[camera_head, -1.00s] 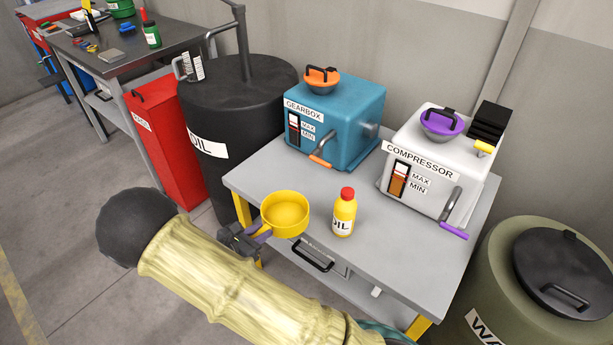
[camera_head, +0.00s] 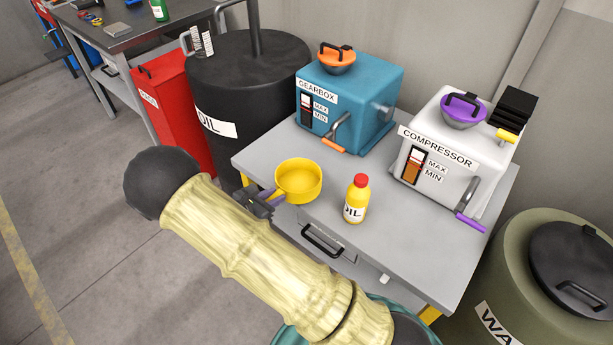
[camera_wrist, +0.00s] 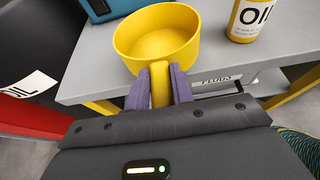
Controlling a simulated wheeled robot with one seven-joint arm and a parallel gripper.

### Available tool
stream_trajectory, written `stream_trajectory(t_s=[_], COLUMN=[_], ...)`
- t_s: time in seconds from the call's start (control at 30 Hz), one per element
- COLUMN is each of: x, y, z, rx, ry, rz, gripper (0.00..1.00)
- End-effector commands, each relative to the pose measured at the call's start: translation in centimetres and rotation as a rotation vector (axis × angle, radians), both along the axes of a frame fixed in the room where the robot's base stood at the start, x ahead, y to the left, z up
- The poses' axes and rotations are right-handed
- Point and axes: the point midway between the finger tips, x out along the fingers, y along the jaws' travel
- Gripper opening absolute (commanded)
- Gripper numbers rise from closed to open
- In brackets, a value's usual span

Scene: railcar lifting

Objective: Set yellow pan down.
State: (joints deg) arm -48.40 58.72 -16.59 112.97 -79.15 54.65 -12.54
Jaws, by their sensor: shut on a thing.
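The yellow pan (camera_head: 299,182) is an open round pan with a short handle. It is at the front left edge of the grey table (camera_head: 400,228); I cannot tell whether its base touches the top. My gripper (camera_head: 268,200) is shut on the pan's handle from the front left. In the wrist view the purple fingers of my gripper (camera_wrist: 160,86) clasp the yellow handle on both sides, and the pan (camera_wrist: 157,42) is upright and empty. The pan's underside is hidden.
A yellow oil bottle (camera_head: 356,199) with a red cap stands right of the pan. The blue gearbox (camera_head: 350,100) and white compressor (camera_head: 437,150) stand behind. A black oil barrel (camera_head: 245,100) is left of the table. The front right of the tabletop is clear.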

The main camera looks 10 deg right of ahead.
Motion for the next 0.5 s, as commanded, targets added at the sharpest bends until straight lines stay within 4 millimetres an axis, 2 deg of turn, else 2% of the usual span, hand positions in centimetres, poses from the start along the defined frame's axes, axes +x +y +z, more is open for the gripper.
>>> stream_trajectory(t_s=[0.1, 0.5], x=[1.6, 6.3], y=[-2.3, -8.7], z=[0.1, 0.1], rx=[-0.002, 0.000], ry=[-0.001, -0.001], rz=[-0.005, -0.003], gripper=[0.00, 0.00])
